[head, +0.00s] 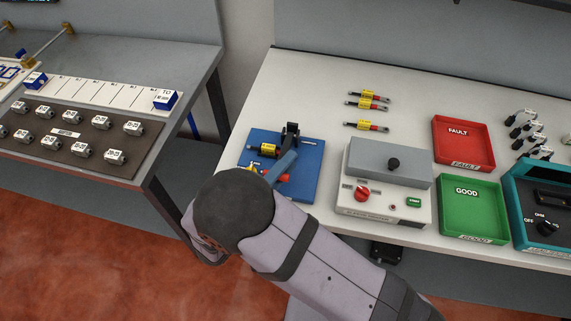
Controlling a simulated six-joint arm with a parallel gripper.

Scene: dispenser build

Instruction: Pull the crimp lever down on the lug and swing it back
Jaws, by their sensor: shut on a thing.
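The crimp press stands on a blue base plate (310,170) on the white bench in the head view. Its black post (291,132) rises at the back of the plate. The blue crimp lever (283,164) slants from the post down and left towards the rounded dark joint of my arm, which hides its far end. A part with a yellow label (268,149) lies at the press, left of the post; its lug end cannot be made out. My gripper is hidden behind my own arm, so its hold on the lever cannot be seen.
A grey test box (388,165) with a red knob stands close right of the press. Red FAULT (463,144) and green GOOD (472,209) trays lie farther right. Several yellow-labelled parts (366,104) lie behind. A second bench (150,59) is at left, across a gap.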

